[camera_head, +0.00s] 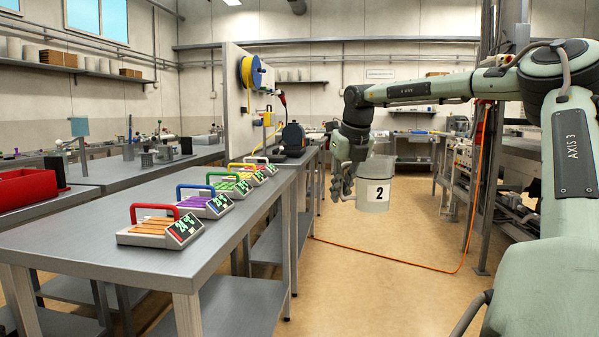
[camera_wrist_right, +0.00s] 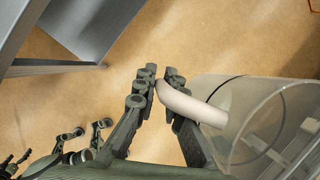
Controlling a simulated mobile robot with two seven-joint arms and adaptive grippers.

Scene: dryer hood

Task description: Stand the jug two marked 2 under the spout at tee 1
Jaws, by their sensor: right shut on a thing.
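The jug marked 2 (camera_head: 374,190) is a pale grey round vessel with a black 2 on a white label. It hangs upright in the air over the aisle, right of the near bench. My right gripper (camera_head: 342,182) is at its left side. In the right wrist view, this gripper (camera_wrist_right: 159,82) is shut on the beige handle of the jug (camera_wrist_right: 235,100), whose open, see-through top shows. My left gripper (camera_wrist_right: 92,127) shows only at the lower left of the right wrist view, its fingers apart and empty. I cannot make out the spout or tee 1.
A grey bench (camera_head: 90,258) fills the left, bearing several display blocks (camera_head: 160,228) with coloured handles. A dark device (camera_head: 293,140) stands at the far end, near a yellow reel (camera_head: 251,72). An orange cable (camera_head: 400,261) crosses the open floor.

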